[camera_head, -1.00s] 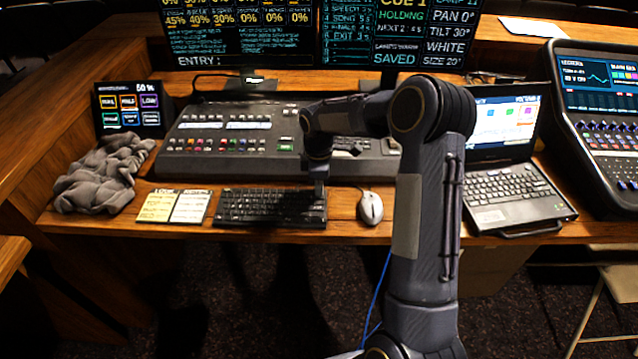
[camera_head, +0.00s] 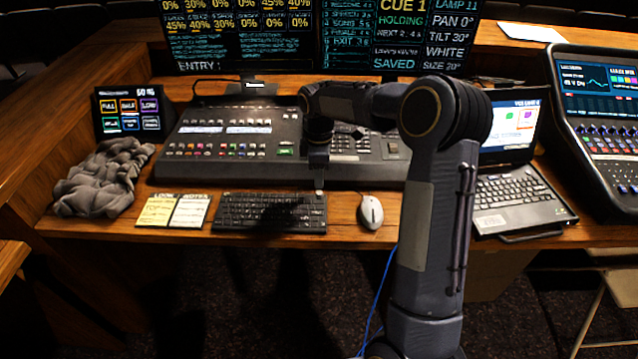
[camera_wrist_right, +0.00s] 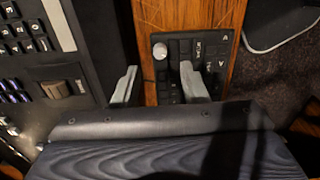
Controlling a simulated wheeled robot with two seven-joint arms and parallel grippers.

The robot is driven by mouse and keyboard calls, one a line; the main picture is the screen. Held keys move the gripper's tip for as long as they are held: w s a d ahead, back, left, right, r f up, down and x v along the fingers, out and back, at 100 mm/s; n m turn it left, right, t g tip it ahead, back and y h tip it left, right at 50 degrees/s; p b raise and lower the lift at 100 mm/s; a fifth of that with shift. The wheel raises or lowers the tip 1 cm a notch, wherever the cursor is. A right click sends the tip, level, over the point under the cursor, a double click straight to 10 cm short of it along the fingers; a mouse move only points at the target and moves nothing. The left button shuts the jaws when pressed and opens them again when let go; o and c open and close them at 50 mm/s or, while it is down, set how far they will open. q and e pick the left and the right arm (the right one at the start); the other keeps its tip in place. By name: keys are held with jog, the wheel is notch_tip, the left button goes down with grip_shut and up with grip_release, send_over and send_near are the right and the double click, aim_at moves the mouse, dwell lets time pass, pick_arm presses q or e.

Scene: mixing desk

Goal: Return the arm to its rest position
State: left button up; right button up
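My right arm (camera_head: 435,220) rises from the bottom of the head view, bends at the elbow and reaches left over the lighting console (camera_head: 230,140). Its gripper (camera_head: 319,184) points down at the console's front edge, just behind the right end of the black keyboard (camera_head: 270,212). In the right wrist view the two fingers (camera_wrist_right: 158,84) are apart with nothing held between them. The keyboard's end (camera_wrist_right: 203,50) shows beyond them. Whether the fingertips touch anything is not clear. My left gripper is out of view.
A mouse (camera_head: 370,212) lies right of the keyboard. A laptop (camera_head: 515,195) and an audio mixer (camera_head: 605,130) stand to the right. A grey cloth (camera_head: 105,180), two note cards (camera_head: 172,209) and a small touchscreen (camera_head: 130,112) are at the left. Two monitors stand behind.

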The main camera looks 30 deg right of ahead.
jog(key=shift+r, duration=0.9)
